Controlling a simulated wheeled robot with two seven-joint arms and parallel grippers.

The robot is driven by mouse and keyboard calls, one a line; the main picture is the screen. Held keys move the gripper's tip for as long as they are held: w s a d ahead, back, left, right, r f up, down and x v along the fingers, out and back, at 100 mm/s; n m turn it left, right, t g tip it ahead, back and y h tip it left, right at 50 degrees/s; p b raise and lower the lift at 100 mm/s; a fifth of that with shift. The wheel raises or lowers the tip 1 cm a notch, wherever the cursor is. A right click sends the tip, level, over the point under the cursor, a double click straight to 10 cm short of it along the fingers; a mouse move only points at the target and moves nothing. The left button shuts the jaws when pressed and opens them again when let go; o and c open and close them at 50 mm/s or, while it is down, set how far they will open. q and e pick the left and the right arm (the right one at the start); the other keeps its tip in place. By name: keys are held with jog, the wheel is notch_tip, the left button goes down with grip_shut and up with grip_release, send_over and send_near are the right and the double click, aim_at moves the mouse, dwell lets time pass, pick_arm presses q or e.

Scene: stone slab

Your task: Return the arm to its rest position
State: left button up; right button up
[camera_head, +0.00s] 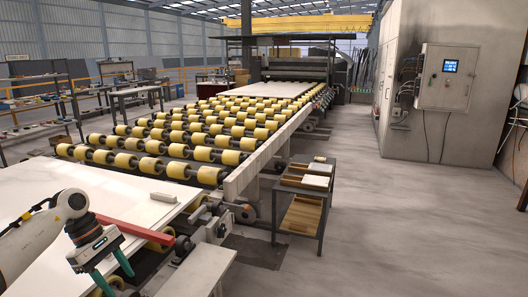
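My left arm (35,240) comes in from the left, low in the head view, over the white stone slab (110,190). Its gripper (117,278) has two teal fingers that point down and stand apart. I see nothing held between them. The gripper is near the slab's front right edge; I cannot tell whether it touches anything. My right gripper is not in view.
A red bar (140,230) lies just right of my gripper. A grey block (163,197) sits on the slab. A yellow roller conveyor (190,140) runs back from it. A small wooden-shelved cart (304,205) stands right of the conveyor. The floor further right is clear.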

pick_arm(q)
jog(key=w+d+f+n+t+h+b, duration=0.4)
jog(key=d+f+n+h, duration=0.5)
jog(key=d+f+n, duration=0.65)
jog(key=s+a+f+n+t+y, duration=0.15)
jog(key=f+n+t, duration=0.25)
jog(key=f+n, duration=0.45)
jog(key=a+f+n+t+y, duration=0.2)
jog(key=f+n+t, duration=0.35)
jog(key=f, duration=0.55)
jog(key=s+a+f+n+g+y+b, duration=0.35)
jog(key=s+f+n+y, duration=0.55)
jog(key=s+f+n, duration=1.1)
jog(key=s+f+n+g, duration=0.2)
jog(key=s+f, duration=0.5)
jog(key=s, duration=0.7)
jog(key=s+d+f+n+g+y, duration=0.1)
jog(key=s+f+n+g, duration=0.2)
jog(key=s, duration=1.2)
notch_tip(320, 180, down, 4)
jog(key=g, duration=0.2)
jog(key=shift+s+d+g, duration=0.15)
jog(key=shift+s+g, duration=0.15)
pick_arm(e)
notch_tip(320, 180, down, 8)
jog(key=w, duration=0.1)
pick_arm(q)
jog(key=shift+n, duration=0.25)
